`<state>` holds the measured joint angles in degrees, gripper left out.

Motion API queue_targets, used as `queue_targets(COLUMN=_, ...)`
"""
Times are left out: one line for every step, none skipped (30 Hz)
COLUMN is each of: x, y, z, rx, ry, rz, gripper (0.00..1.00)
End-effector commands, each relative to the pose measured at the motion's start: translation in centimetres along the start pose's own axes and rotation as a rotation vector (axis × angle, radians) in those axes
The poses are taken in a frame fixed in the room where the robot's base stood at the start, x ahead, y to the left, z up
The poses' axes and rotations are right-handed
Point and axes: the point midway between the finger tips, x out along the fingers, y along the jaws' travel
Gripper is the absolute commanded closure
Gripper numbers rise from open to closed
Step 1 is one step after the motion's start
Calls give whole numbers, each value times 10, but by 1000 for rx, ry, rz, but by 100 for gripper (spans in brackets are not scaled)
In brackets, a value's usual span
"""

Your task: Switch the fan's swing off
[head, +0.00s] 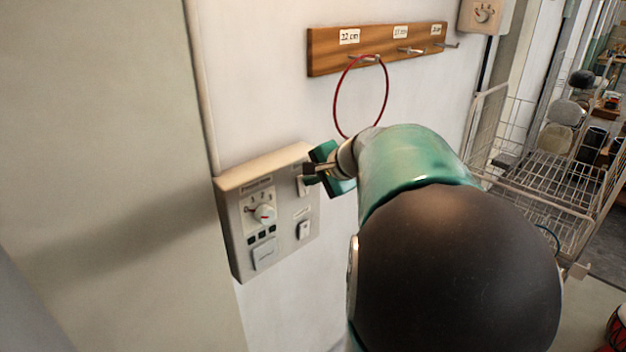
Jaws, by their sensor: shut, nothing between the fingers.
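A cream control panel (273,252) is fixed to the white wall at left of centre. The labels are too small to read. My green gripper (308,175) is shut and empty at the upper switch, partly covering it. I cannot tell whether the tips touch it. No fan is in view.
A wooden peg rail (322,52) above holds a red hoop (336,100). A second dial box (482,14) is at top right. A wire rack (530,165) stands at right. My arm hides the wall's lower middle.

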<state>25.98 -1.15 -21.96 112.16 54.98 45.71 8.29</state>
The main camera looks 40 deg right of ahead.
Motion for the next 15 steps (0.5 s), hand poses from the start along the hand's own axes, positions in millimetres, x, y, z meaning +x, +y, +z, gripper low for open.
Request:
queue_targets(x=-1, y=-1, z=0, rx=-1, ry=0, rz=-1, gripper=100)
queue_targets(x=-2, y=-2, z=0, rx=-1, ry=0, rz=-1, gripper=100)
queue_targets(x=-2, y=-3, z=0, rx=-1, ry=1, rz=-1, gripper=100)
queue_targets(x=-3, y=-4, z=0, rx=-1, ry=1, rz=-1, gripper=100)
queue_targets(x=-4, y=-5, z=0, rx=-1, ry=1, rz=-1, gripper=100)
queue_targets(x=-5, y=-7, z=0, rx=-1, ry=1, rz=0, gripper=100)
queue_targets(x=-6, y=-8, z=0, rx=-1, ry=1, rz=0, gripper=100)
queue_targets(x=-7, y=-9, z=0, rx=-1, ry=1, rz=-1, gripper=100)
queue_targets(x=-8, y=-10, z=0, rx=-1, ry=1, rz=-1, gripper=100)
queue_targets(x=-9, y=-11, z=0, rx=0, ry=1, rz=-1, gripper=100)
queue_targets(x=-9, y=-11, z=0, rx=0, ry=0, rz=-1, gripper=100)
queue_targets(x=-10, y=-12, z=0, rx=0, ry=0, rz=-1, gripper=100)
queue_targets(x=-10, y=-12, z=0, rx=0, ry=0, rz=0, gripper=100)
queue_targets(x=-10, y=-12, z=0, rx=1, ry=0, rz=0, gripper=100)
queue_targets(x=-10, y=-12, z=0, rx=1, ry=0, rz=0, gripper=100)
